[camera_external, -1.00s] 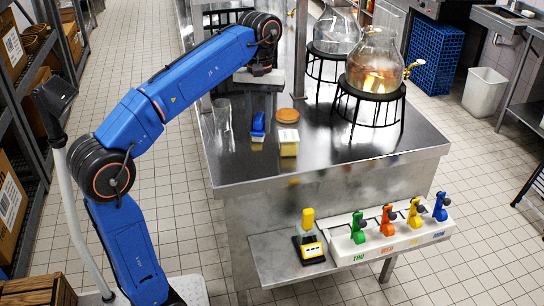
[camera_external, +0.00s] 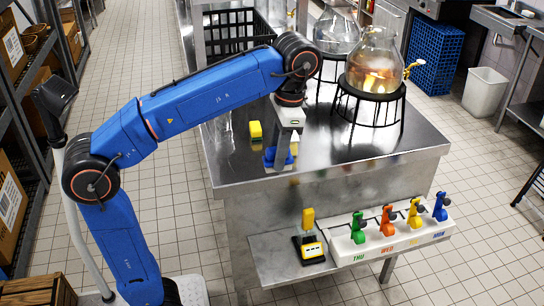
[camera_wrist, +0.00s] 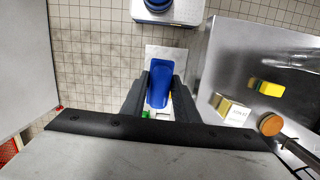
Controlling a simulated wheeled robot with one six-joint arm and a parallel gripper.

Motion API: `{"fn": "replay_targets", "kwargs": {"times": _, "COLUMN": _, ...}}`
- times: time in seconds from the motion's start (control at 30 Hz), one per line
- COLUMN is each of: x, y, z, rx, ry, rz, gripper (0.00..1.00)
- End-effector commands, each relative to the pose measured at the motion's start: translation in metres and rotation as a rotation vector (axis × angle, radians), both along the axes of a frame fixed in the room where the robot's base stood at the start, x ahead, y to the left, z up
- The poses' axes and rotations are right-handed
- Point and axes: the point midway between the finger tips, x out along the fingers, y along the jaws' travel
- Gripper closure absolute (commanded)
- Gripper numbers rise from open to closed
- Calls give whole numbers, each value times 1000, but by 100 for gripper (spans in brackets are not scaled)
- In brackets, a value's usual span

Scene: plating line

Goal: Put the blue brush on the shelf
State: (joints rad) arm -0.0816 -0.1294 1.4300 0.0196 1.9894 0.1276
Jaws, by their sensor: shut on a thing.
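The blue brush (camera_wrist: 160,88) is held between the two dark fingers of my gripper (camera_wrist: 160,98) in the wrist view. In the external view my gripper (camera_external: 282,150) is shut on the blue brush (camera_external: 270,157), near the front edge of the steel table. The wrist view shows mostly tiled floor around the brush, so it hangs off the table's edge. A steel shelf (camera_external: 262,262) sits low on the table's front; which surface the task means by the shelf is not certain.
The steel table (camera_external: 350,160) bears a yellow sponge (camera_external: 255,131), a large glass jar (camera_external: 376,62) on a black stand, and a whitish block (camera_wrist: 232,110). The shelf holds a black-and-yellow device (camera_external: 309,240) and a white rack (camera_external: 400,233) with coloured levers.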

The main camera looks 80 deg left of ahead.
Motion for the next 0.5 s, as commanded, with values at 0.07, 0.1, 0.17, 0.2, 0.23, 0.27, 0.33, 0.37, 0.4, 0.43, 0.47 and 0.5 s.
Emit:
{"fn": "replay_targets", "kwargs": {"times": 0.07, "x": -1, "y": -2, "z": -9, "rx": -1, "ry": 2, "rz": -19, "gripper": 95}}
{"fn": "replay_targets", "kwargs": {"times": 0.1, "x": -1, "y": -2, "z": -15, "rx": 0, "ry": 2, "rz": -17, "gripper": 95}}
{"fn": "replay_targets", "kwargs": {"times": 0.17, "x": -1, "y": -2, "z": -25, "rx": 0, "ry": 1, "rz": -16, "gripper": 95}}
{"fn": "replay_targets", "kwargs": {"times": 0.2, "x": -1, "y": -2, "z": -32, "rx": 0, "ry": 2, "rz": -16, "gripper": 95}}
{"fn": "replay_targets", "kwargs": {"times": 0.23, "x": -1, "y": -2, "z": -39, "rx": 0, "ry": 3, "rz": -16, "gripper": 95}}
{"fn": "replay_targets", "kwargs": {"times": 0.27, "x": -1, "y": -2, "z": -45, "rx": 0, "ry": 3, "rz": -16, "gripper": 95}}
{"fn": "replay_targets", "kwargs": {"times": 0.33, "x": -1, "y": -2, "z": -59, "rx": -1, "ry": 2, "rz": -15, "gripper": 95}}
{"fn": "replay_targets", "kwargs": {"times": 0.37, "x": -1, "y": -2, "z": -68, "rx": -1, "ry": 4, "rz": -15, "gripper": 95}}
{"fn": "replay_targets", "kwargs": {"times": 0.4, "x": -1, "y": -2, "z": -78, "rx": -1, "ry": 4, "rz": -15, "gripper": 95}}
{"fn": "replay_targets", "kwargs": {"times": 0.43, "x": -2, "y": -2, "z": -86, "rx": -1, "ry": 3, "rz": -15, "gripper": 95}}
{"fn": "replay_targets", "kwargs": {"times": 0.47, "x": -2, "y": -2, "z": -96, "rx": -1, "ry": 5, "rz": -15, "gripper": 95}}
{"fn": "replay_targets", "kwargs": {"times": 0.5, "x": -2, "y": -2, "z": -110, "rx": -1, "ry": 5, "rz": -15, "gripper": 95}}
